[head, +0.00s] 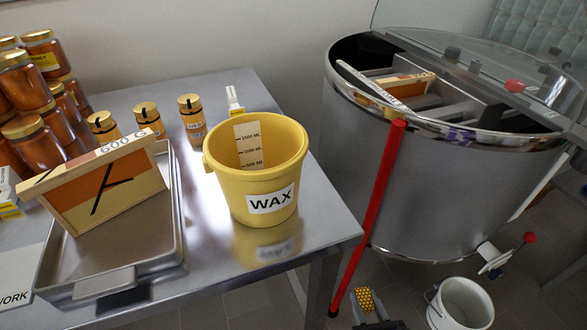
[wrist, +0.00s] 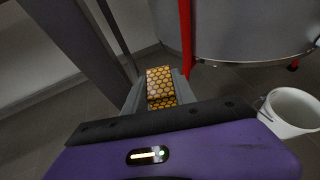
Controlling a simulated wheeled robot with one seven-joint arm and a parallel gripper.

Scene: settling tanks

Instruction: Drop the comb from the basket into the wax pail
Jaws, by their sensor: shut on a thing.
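The yellow wax pail (head: 222,178), labelled WAX, stands upright on the steel table, with a white measuring scale on its inside wall. The part of its floor that I can see looks empty. My gripper (head: 369,308) is at the bottom of the head view, low and to the right of the table, beyond its edge. It is shut on a honeycomb-patterned comb (head: 366,299), yellow with dark cells. In the wrist view the comb (wrist: 160,82) sits between the fingers (wrist: 160,92). The pail is not in the wrist view. I cannot make out a separate basket clearly.
A steel extractor drum (head: 440,180) with a red bar (head: 371,215) and a partly covering clear lid stands right. A white bucket (head: 462,305) is on the floor. A metal tray (head: 168,235) with a wooden frame (head: 110,190) and several jars (head: 42,150) crowd the table's left.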

